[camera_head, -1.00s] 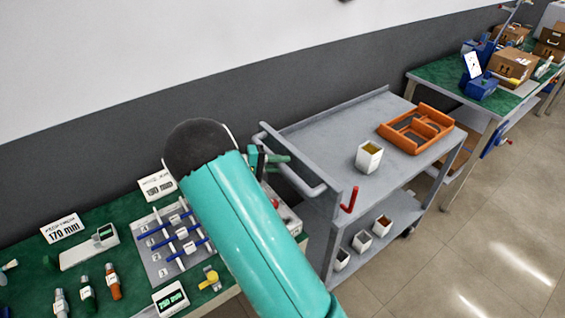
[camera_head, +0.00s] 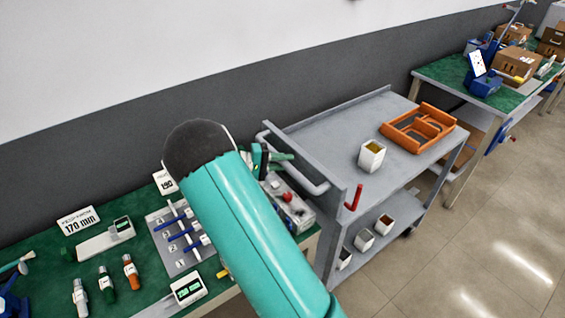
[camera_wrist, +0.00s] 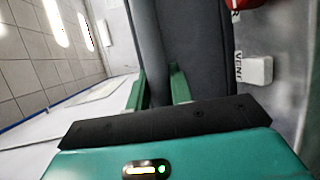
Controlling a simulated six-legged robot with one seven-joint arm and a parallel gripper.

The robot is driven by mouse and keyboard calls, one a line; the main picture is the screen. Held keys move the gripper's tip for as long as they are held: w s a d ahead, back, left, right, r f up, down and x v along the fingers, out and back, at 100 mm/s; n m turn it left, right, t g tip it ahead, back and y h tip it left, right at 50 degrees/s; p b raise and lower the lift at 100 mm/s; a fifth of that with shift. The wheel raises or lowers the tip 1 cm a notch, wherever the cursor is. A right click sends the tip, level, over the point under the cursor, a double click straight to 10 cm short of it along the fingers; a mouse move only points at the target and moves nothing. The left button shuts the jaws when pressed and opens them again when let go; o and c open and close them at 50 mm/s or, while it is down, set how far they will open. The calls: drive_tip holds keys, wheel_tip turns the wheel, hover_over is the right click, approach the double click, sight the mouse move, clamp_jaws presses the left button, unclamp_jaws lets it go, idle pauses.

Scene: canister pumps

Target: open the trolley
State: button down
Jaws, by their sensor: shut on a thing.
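The grey trolley (camera_head: 318,128) stands right of the near bench, with a tubular push handle (camera_head: 292,166) at its left end. A red lever (camera_head: 354,197) sticks up at its front left corner.
An orange tray (camera_head: 442,125) and a white cup (camera_head: 371,156) stand on the trolley top; white containers (camera_head: 364,240) stand on its lower shelf. The near bench (camera_head: 60,262) with instruments is close on the left. A far bench (camera_head: 432,72) stands behind right. Floor (camera_head: 500,230) at right is clear.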

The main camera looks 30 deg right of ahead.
drive_tip(key=shift+w+a, duration=0.15)
drive_tip(key=shift+a, duration=0.2)
drive_tip(key=c, duration=1.4)
unclamp_jaws()
drive_tip(key=shift+a, duration=0.1)
drive_tip(key=shift+o, duration=0.7)
drive_tip(key=shift+d, duration=0.3)
drive_tip(key=v, duration=1.3)
drive_tip(key=shift+a+r, duration=0.15)
drive_tip(key=shift+a, duration=0.2)
